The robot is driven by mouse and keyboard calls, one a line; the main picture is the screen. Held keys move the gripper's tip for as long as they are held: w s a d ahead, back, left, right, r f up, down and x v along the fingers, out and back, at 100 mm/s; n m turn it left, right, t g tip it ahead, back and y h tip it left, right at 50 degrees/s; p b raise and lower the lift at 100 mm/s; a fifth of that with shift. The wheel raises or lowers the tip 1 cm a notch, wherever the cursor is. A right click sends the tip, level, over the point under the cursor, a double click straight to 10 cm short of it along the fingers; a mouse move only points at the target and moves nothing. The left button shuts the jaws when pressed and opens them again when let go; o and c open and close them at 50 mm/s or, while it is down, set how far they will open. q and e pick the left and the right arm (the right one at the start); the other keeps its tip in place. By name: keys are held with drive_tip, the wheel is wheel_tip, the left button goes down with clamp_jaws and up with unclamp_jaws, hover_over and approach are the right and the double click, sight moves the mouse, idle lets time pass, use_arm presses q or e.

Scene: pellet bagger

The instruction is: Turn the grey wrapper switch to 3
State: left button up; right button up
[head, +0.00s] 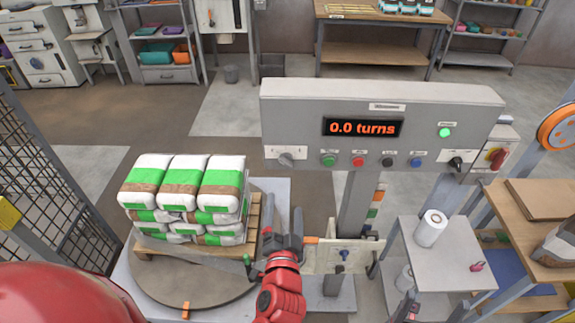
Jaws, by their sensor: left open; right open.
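The grey wrapper switch (286,159) is a small knob at the lower left of the grey control panel (380,97). Its pointer position and scale marks are too small to read. My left gripper (283,228) is open and empty, below the switch and apart from it, with its fingers pointing up toward the panel. My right gripper (406,305) shows only in part at the bottom edge, low and right of the panel post. It is open and far from the switch.
The display (362,128) reads 0.0 turns, and a green lamp (445,132) is lit. Several coloured buttons, a black knob (456,162) and a red switch (496,158) sit further right. Stacked bags (185,195) stand on a pallet at left. A small table (450,255) stands right.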

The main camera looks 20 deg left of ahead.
use_arm(q)
drive_tip(key=p, duration=0.4)
approach(287, 164)
drive_tip(key=w, duration=0.1)
drive_tip(key=p+x, duration=0.2)
drive_tip(key=x, duration=0.5)
drive_tip(key=shift+w+a+p, duration=0.1)
drive_tip(key=shift+a+p, duration=0.1)
drive_tip(key=shift+p, duration=0.1)
drive_tip(key=shift+w+a, duration=0.1)
drive_tip(key=shift+w, duration=0.4)
drive_tip(key=shift+f, duration=0.1)
drive_tip(key=c, duration=1.4)
